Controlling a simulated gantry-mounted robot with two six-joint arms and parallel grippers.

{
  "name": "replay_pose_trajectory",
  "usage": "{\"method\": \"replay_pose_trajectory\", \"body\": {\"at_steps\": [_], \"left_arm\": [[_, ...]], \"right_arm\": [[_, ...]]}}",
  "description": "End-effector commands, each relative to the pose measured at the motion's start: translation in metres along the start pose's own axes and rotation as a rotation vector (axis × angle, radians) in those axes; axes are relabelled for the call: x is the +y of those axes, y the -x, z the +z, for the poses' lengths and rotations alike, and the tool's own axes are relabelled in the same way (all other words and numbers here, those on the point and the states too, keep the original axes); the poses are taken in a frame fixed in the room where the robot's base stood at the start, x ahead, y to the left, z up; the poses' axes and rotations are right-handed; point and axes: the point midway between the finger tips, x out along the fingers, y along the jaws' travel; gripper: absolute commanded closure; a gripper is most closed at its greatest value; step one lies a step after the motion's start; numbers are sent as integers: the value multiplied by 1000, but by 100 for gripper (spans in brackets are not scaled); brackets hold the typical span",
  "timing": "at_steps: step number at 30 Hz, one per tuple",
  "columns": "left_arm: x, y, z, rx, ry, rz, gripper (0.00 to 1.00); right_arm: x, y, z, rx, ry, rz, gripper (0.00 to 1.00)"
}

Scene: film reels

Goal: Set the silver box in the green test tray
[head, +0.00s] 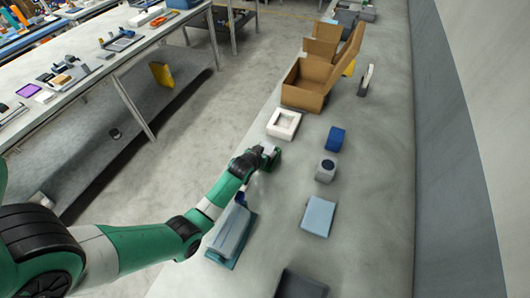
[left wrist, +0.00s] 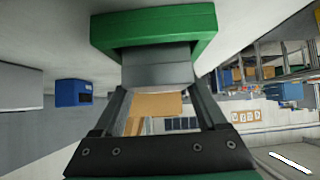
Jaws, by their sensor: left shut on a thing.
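My left gripper (head: 262,153) reaches in over the table and is shut on the silver box (left wrist: 157,68), which shows between its fingertips in the left wrist view. In the head view the box (head: 268,147) is small and partly hidden by the gripper. The green test tray (left wrist: 155,28) is right at the box's far end in the left wrist view, which looks upside down. In the head view the tray (head: 274,160) shows as a green piece below the box. The box's end overlaps the tray; I cannot tell whether it rests on the tray floor. My right gripper is not in view.
A white square frame (head: 283,123), a blue object (head: 336,138), a grey block (head: 326,170) and a light blue box (head: 318,215) stand around the tray. An open cardboard box (head: 305,85) is farther back. A blue-grey item (head: 232,235) lies near my arm.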

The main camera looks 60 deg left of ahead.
Motion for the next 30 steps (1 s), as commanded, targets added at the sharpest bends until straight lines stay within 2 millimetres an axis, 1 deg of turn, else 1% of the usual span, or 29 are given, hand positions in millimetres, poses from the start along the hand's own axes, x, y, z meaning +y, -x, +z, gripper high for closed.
{"method": "replay_pose_trajectory", "body": {"at_steps": [3,7,8,9,11,12,18,22,26,30], "left_arm": [[0,0,-1,1,0,0,96],[0,-2,3,1,0,0,96],[0,-2,2,0,0,0,20],[0,-1,2,0,0,0,13],[0,-1,2,0,-1,0,2],[0,-1,2,0,-1,0,0],[0,-1,1,0,-1,0,0],[0,7,-2,0,-1,0,0],[0,32,-4,0,-2,1,0],[0,68,-4,0,-2,1,0]], "right_arm": [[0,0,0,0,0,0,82],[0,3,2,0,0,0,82],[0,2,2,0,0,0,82],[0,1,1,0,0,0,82],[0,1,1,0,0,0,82],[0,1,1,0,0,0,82],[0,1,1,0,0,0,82],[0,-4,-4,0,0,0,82],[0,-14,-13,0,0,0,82],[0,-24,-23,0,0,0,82]]}}
